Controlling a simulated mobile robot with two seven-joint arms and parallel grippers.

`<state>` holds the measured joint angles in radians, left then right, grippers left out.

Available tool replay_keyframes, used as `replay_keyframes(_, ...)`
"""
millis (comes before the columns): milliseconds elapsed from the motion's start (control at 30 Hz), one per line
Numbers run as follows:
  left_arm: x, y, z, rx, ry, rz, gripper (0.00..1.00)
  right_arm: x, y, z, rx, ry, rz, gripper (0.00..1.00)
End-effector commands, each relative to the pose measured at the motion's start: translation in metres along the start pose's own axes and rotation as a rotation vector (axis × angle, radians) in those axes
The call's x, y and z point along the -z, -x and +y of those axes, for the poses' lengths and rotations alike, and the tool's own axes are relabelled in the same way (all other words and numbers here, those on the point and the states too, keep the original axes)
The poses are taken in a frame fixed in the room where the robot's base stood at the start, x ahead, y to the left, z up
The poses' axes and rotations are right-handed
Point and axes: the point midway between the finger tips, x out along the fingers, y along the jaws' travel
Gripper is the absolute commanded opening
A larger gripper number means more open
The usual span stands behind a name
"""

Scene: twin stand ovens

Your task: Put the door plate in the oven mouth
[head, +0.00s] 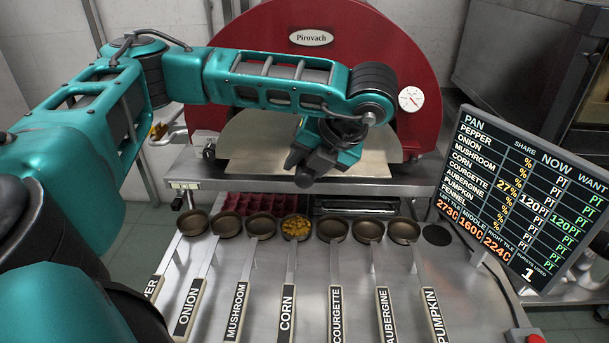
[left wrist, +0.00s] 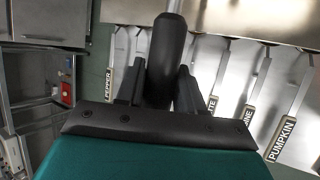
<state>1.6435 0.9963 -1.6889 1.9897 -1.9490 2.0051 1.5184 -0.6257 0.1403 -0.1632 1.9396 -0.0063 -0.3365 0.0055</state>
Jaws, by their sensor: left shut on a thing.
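The door plate (head: 262,133) is a pale metal half-round sheet at the mouth of the red oven (head: 400,65). My left arm crosses in front of it and hides much of its upper part, so I cannot tell whether it is seated. My left gripper (head: 308,174) is in front of the plate, pointing down. In the left wrist view, its fingers (left wrist: 160,85) are shut around a black handle (left wrist: 167,50) with a thin metal rod above it. The handle seems to belong to the plate, but the join is hidden. My right gripper is not in view.
A steel counter (head: 255,265) holds several labelled ladles; the corn ladle (head: 296,227) is filled with yellow bits. A dark red tray (head: 245,203) sits behind them. A tilted menu board (head: 525,195) stands at right. A metal ledge (head: 425,180) runs before the oven.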

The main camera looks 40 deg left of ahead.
Motion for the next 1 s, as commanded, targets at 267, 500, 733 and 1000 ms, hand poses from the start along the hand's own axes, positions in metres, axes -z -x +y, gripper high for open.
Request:
replay_keyframes(267,-0.025,-0.01,0.0,0.0,0.008,-0.004,0.0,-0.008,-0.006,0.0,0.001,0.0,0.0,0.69)
replay_keyframes(500,-0.045,-0.019,0.0,0.001,0.007,-0.004,0.0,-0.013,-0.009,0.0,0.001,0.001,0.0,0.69)
replay_keyframes(733,-0.064,-0.028,0.0,0.0,0.007,-0.003,0.0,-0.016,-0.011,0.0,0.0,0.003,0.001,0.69)
replay_keyframes(1000,-0.086,-0.037,0.0,0.0,0.006,-0.003,0.0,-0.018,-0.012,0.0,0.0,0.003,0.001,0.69)
